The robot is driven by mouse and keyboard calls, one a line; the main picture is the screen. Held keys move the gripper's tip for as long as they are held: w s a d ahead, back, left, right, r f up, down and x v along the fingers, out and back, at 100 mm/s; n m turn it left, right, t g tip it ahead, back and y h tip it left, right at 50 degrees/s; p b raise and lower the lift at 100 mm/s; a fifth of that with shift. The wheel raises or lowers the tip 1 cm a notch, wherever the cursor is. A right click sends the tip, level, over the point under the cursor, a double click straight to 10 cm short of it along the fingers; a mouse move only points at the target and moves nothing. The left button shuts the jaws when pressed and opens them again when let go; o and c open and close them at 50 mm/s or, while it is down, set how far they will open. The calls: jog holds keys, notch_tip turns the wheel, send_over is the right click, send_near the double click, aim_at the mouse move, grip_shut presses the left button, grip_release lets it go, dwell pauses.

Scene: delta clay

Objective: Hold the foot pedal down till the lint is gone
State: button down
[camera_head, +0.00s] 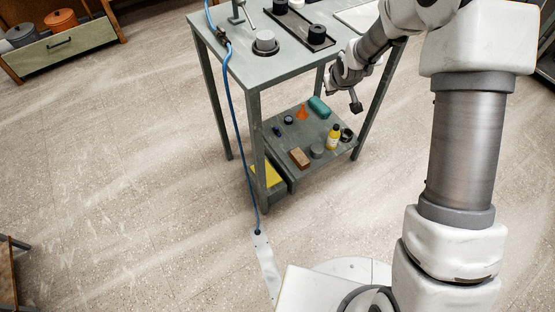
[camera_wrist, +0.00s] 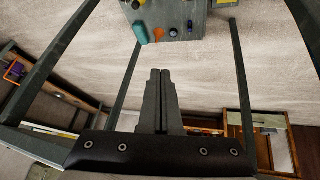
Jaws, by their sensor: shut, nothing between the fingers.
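A pale flat plate (camera_head: 265,262) lies on the floor in front of the table, and a blue hose (camera_head: 236,110) runs down to its far end. I cannot tell whether this plate is the foot pedal, or whether it is pressed. No lint can be made out. My gripper (camera_head: 356,105) hangs beside the right side of the grey table (camera_head: 262,73), above the lower shelf and well away from the plate. In the wrist view my gripper (camera_wrist: 160,72) has its two fingers together, with nothing between them.
The lower shelf (camera_head: 290,150) holds a yellow bottle (camera_head: 333,137), a teal roll (camera_head: 319,107), an orange cone (camera_head: 302,112) and a brown block (camera_head: 299,158). A grey round piece (camera_head: 265,41) stands on the tabletop. Table legs stand near my arm.

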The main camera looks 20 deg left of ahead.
jog(key=s+a+f+n+y, duration=0.1)
jog(key=s+a+f, duration=0.2)
jog(key=f, duration=0.9)
jog(key=s+a+f+n+y+b, duration=0.1)
jog(key=s+a+f, duration=0.2)
jog(key=f, duration=1)
jog(key=s+a+f+n+g+y+b, duration=0.1)
jog(key=s+a+f, duration=0.2)
jog(key=f, duration=0.9)
jog(key=a, duration=0.3)
jog(key=shift+s+a+f, duration=0.15)
jog(key=shift+s+f, duration=0.2)
jog(key=shift+f, duration=0.15)
